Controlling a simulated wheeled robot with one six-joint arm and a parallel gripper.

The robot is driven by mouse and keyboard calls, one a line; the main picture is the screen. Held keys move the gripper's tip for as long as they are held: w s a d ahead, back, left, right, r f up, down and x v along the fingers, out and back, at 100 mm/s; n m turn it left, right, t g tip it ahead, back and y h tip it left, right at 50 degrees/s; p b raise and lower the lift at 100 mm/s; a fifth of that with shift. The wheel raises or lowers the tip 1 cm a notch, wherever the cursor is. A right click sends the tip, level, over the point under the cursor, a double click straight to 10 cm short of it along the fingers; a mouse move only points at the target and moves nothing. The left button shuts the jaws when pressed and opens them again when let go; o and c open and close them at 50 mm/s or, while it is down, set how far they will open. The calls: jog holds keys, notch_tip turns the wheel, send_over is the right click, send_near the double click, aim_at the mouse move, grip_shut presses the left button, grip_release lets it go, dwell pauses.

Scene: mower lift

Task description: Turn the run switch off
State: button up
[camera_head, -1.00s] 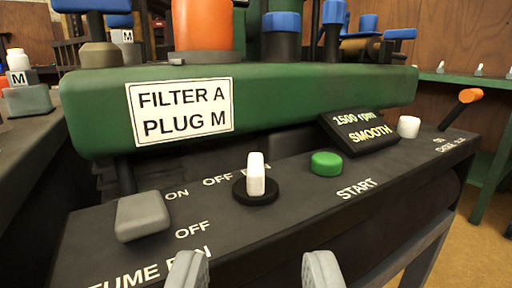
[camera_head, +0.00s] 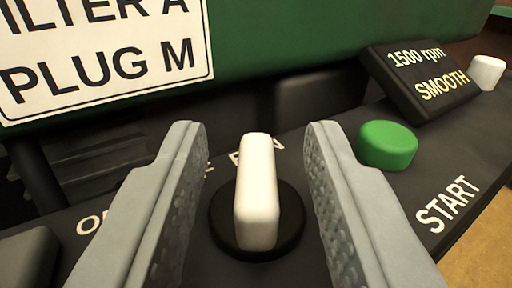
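The run switch (camera_head: 257,195) is a white upright knob on a round black base (camera_head: 283,232), set in the black control panel. Its long side points toward the word RUN, which is partly covered behind it. My gripper (camera_head: 250,140) is open, with one grey finger on each side of the knob. A gap shows between the knob and each finger. The OFF lettering is mostly hidden behind the left finger.
A green START button (camera_head: 388,145) sits close to the right finger. A tilted display (camera_head: 424,82) reads 1500 rpm SMOOTH, with a white knob (camera_head: 487,72) beside it. A grey switch (camera_head: 28,258) is at the lower left. The green housing (camera_head: 300,40) rises behind.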

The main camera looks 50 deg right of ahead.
grip_shut()
jog(key=n+t+y, duration=0.1)
jog(key=n+y, duration=0.1)
jog(key=n+t+y, duration=0.2)
jog(key=y, duration=0.1)
jog(key=n+t+y, duration=0.1)
jog(key=n+y, duration=0.1)
jog(key=y, duration=0.1)
jog(key=shift+s+d+t, duration=0.25)
jog(key=shift+d+t, duration=0.1)
jog(key=shift+t, duration=0.05)
jog(key=n+y, duration=0.1)
jog(key=y, duration=0.1)
jog(key=n+y, duration=0.2)
jog(key=y, duration=0.1)
jog(key=shift+d+f+t, duration=0.1)
jog(key=shift+d+t, duration=0.05)
jog(key=shift+t, duration=0.15)
jog(key=shift+n+y, duration=1.3)
jog(key=shift+y, duration=0.6)
jog(key=shift+n+y, duration=0.3)
jog(key=shift+y, duration=0.1)
